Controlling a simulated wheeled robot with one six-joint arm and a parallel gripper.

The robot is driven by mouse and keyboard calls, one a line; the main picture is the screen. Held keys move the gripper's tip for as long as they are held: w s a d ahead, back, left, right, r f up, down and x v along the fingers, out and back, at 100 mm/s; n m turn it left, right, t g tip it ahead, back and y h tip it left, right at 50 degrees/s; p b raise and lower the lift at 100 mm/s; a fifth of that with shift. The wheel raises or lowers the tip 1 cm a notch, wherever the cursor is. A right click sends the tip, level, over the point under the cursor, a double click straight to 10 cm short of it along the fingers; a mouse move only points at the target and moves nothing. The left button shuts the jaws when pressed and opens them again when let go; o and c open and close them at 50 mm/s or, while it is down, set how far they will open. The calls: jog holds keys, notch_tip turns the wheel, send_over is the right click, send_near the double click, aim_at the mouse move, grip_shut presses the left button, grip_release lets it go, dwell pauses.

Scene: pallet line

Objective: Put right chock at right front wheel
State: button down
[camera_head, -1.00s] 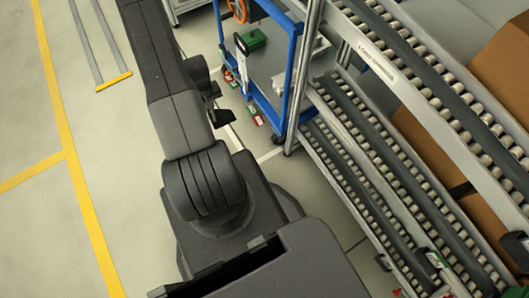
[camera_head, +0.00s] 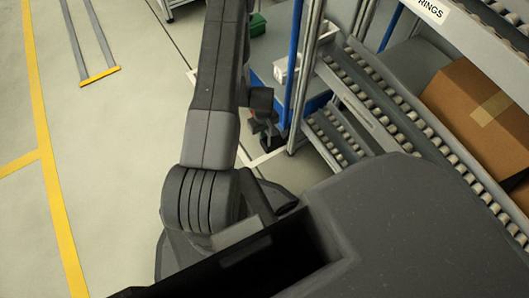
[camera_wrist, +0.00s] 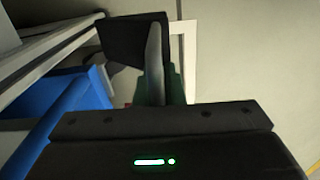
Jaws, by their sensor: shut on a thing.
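My gripper (camera_head: 264,126) is low beside the near corner of the blue cart (camera_head: 318,104), shut on a dark piece (camera_head: 271,143) that I take to be the right chock. The chock is small and partly hidden. In the wrist view, a black block (camera_wrist: 128,40) with a pale grey edge stands beyond my gripper's body. A green piece (camera_wrist: 177,86) shows behind that edge; I cannot tell which parts are finger and which are chock. The cart's blue frame (camera_wrist: 70,105) is at the left. The right front wheel cannot be made out.
A roller rack (camera_head: 375,125) stands close on the right, with a cardboard box (camera_head: 470,105) on it. A green box (camera_head: 257,24) is behind my arm. White floor lines (camera_wrist: 186,50) run beside the cart. Open floor with yellow lines (camera_head: 57,200) lies to the left.

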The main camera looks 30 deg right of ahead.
jog(key=shift+s+d+f, duration=0.15)
jog(key=shift+f, duration=0.35)
notch_tip(320, 180, down, 13)
jog(key=b, duration=0.5)
jog(key=w+b, duration=0.1)
jog(key=w, duration=0.1)
jog(key=w+f+b, duration=0.1)
jog(key=w, duration=0.2)
jog(key=w+b, duration=0.1)
jog(key=w, duration=0.2)
jog(key=shift+a+f, duration=0.3)
jog(key=shift+r, duration=0.1)
